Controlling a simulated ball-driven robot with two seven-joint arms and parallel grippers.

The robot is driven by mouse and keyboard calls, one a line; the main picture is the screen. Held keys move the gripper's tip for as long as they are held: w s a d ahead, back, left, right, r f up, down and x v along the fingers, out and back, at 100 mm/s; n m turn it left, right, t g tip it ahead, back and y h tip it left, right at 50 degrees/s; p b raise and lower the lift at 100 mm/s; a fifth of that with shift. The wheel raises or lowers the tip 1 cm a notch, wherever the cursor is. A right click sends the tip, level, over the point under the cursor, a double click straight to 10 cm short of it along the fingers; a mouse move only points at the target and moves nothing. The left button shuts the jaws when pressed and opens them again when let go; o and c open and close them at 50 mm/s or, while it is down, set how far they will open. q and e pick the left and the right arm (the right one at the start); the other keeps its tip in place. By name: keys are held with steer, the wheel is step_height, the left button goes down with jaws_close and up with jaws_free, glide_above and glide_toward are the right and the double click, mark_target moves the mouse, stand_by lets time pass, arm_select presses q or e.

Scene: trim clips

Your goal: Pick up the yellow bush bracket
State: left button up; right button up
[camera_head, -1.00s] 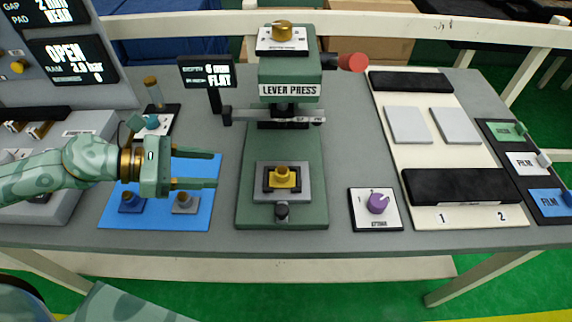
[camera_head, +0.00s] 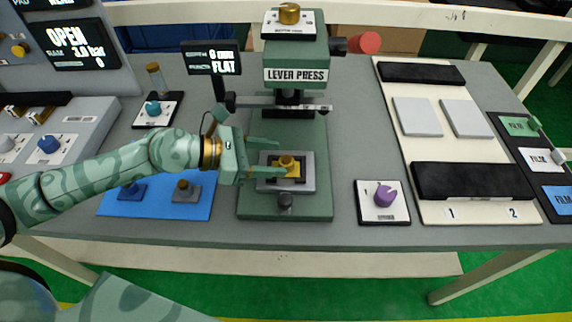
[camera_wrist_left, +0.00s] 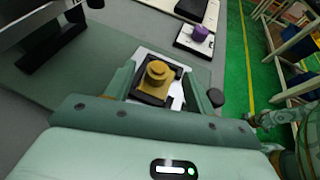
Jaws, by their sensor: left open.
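The yellow bush bracket (camera_head: 288,165) has a square base with a round boss on top. It sits in the dark nest of a grey plate on the green bed of the lever press. My left gripper (camera_head: 280,158) is open, with one finger on the far side of the bracket and one on the near side in the head view. In the left wrist view the bracket (camera_wrist_left: 157,76) lies between the two fingers (camera_wrist_left: 160,82), near their tips. I cannot tell whether either finger touches it. My right gripper is not in view.
The lever press (camera_head: 296,75) stands over the bed, its head above and behind my gripper. A blue mat (camera_head: 160,208) with a blue and a grey bracket lies to the left. A purple knob (camera_head: 384,195) stands on a plate to the right.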

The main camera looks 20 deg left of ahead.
arm_select(q)
steer(key=x, duration=0.2)
steer(key=shift+w+d+f, duration=0.15)
steer(key=shift+w+d, duration=0.05)
steer(key=shift+d, duration=0.05)
steer(key=c, duration=1.1)
steer(key=shift+o, duration=0.2)
